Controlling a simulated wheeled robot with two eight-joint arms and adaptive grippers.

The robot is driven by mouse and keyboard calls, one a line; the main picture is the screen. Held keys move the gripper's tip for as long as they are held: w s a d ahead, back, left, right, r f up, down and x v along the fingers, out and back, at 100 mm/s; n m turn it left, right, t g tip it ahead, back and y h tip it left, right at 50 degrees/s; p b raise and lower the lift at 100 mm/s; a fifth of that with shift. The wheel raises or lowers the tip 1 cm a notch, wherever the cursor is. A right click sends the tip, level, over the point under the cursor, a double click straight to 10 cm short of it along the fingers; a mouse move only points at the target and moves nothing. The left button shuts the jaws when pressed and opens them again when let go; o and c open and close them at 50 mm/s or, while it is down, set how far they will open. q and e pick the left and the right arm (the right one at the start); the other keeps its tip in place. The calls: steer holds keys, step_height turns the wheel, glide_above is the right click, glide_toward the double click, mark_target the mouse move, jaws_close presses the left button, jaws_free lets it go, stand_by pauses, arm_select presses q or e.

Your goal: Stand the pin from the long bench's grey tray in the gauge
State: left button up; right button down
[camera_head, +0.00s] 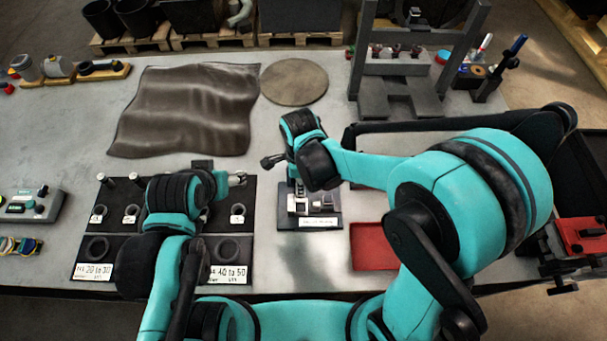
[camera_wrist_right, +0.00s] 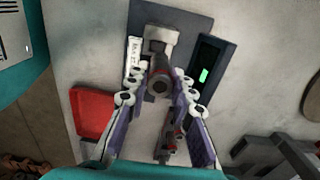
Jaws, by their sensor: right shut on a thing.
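The gauge (camera_head: 312,203) is a pale metal block on a dark plate with a white label, near the middle of the long bench. In the right wrist view, the gauge (camera_wrist_right: 161,38) lies just past my fingertips. My right gripper (camera_head: 298,184) is over the gauge. In its wrist view, the right gripper (camera_wrist_right: 158,88) is shut on a dark round pin (camera_wrist_right: 160,80), seen nearly end-on. I cannot tell whether the pin touches the gauge. My left gripper (camera_head: 222,184) is over the black boards; its fingers are mostly hidden. I cannot make out the grey tray.
A red tray (camera_head: 372,247) lies right of the gauge. Black boards (camera_head: 125,222) with rings and pegs lie left. A dark cloth (camera_head: 185,105), a round disc (camera_head: 294,82) and a grey press frame (camera_head: 398,100) stand behind. A dark device with a green display (camera_wrist_right: 205,72) sits beside the gauge.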

steer(key=shift+s+a+f, duration=0.15)
steer(key=shift+s+f, duration=0.1)
steer(key=shift+s, duration=0.15)
steer(key=shift+w+f+b, duration=0.25)
steer(key=shift+f+b, duration=0.6)
steer(key=shift+f, duration=0.4)
steer(key=shift+s, duration=0.1)
arm_select(q)
steer(key=shift+s+a+f, duration=0.1)
steer(key=shift+s+f, duration=0.05)
steer(key=shift+f, duration=0.35)
steer(key=shift+s+f, duration=0.15)
steer(key=shift+f, duration=0.35)
steer(key=shift+f+b, duration=0.25)
steer(key=shift+b, duration=0.2)
steer(key=shift+f, duration=0.25)
arm_select(e)
steer(key=shift+f, duration=0.25)
arm_select(q)
steer(key=shift+f+b, duration=0.4)
steer(key=shift+b, duration=0.2)
arm_select(e)
steer(key=shift+f, duration=0.35)
arm_select(q)
steer(key=shift+f, duration=0.2)
arm_select(e)
steer(key=shift+f, duration=0.2)
